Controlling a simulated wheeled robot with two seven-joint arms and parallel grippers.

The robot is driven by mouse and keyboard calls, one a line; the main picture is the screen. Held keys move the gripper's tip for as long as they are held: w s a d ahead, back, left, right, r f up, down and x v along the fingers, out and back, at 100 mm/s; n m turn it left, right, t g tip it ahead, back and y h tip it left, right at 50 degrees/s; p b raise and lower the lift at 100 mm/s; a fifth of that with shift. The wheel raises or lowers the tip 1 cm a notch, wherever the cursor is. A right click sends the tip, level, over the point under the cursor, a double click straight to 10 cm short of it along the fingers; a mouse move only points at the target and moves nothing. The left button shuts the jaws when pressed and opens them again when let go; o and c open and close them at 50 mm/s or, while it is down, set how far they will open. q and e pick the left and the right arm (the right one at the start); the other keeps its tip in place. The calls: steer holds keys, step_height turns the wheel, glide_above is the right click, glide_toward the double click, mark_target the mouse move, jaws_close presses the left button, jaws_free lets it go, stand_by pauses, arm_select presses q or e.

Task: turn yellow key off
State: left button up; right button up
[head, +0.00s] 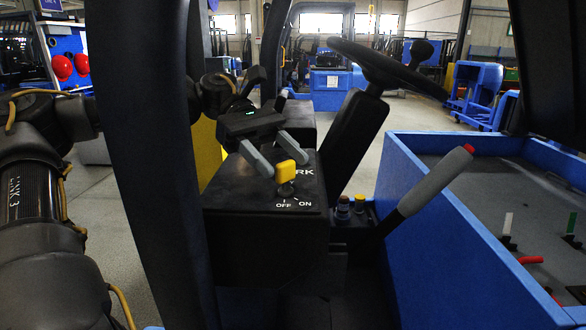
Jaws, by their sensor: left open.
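The yellow key (286,172) stands in its switch on top of a black console box (266,245). White OFF and ON marks are printed on the console just below it. My left gripper (277,153) is over the console with its two grey fingers apart. One fingertip is to the left of the key and the other is behind and to the right of it. I cannot tell whether either finger touches the key. My right gripper is out of view.
A steering wheel (388,68) on a black column rises behind the console. A grey lever with a red button (436,182) leans to the right. A blue bin (455,255) fills the right side. A dark pillar (150,160) stands left of the console.

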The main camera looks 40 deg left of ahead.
mark_target(286, 178)
arm_select(q)
steer(key=shift+x, duration=1.9)
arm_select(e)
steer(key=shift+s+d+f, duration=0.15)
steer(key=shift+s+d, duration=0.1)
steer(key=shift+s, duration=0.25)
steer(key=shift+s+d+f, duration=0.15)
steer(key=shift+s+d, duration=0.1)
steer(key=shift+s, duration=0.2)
arm_select(q)
steer(key=shift+c, duration=0.4)
steer(key=c, duration=0.9)
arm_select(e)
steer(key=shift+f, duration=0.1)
